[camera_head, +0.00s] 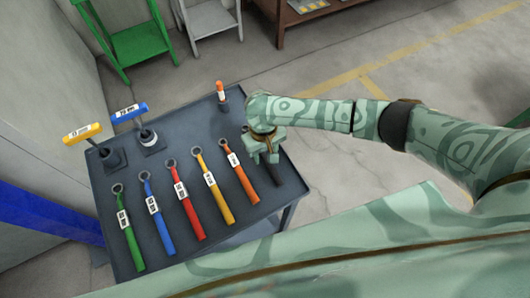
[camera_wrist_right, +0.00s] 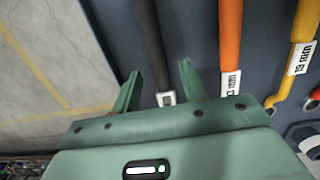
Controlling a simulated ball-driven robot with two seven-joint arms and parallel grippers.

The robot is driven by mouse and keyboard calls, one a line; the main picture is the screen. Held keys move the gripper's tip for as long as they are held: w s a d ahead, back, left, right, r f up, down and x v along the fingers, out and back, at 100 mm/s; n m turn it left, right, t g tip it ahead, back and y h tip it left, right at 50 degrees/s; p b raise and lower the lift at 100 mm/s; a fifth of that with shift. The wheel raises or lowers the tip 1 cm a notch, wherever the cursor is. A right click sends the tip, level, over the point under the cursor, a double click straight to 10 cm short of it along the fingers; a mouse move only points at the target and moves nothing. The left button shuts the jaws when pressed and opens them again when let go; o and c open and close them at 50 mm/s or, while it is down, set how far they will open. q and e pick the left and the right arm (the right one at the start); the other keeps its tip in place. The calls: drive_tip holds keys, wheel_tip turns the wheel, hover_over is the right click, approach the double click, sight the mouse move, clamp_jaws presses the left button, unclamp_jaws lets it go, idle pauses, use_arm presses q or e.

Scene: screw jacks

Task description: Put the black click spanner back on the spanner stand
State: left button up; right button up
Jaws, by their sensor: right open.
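The black spanner (camera_head: 273,174) lies at the right end of the row of coloured spanners on the dark grey table (camera_head: 188,103). My right gripper (camera_head: 265,157) is over its upper part and hides that end. In the right wrist view, the black handle (camera_wrist_right: 149,42) with a white label runs between the two open fingers (camera_wrist_right: 160,76); I cannot tell whether they touch it. I cannot tell which thing is the spanner stand. My left gripper is not in view.
Orange (camera_head: 239,170), yellow (camera_head: 213,185), red (camera_head: 186,203), blue (camera_head: 157,215) and green (camera_head: 128,228) spanners lie to the left. Yellow (camera_head: 82,133) and blue (camera_head: 129,112) T-handled tools and an orange-topped tool (camera_head: 221,91) stand upright behind. Floor is open right of the table.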

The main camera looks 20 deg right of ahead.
sight(263, 154)
wheel_tip(263, 154, up, 11)
drive_tip(key=p, duration=0.5)
drive_tip(key=shift+w+r, duration=0.15)
drive_tip(key=shift+w, duration=0.2)
drive_tip(key=shift+a, duration=0.15)
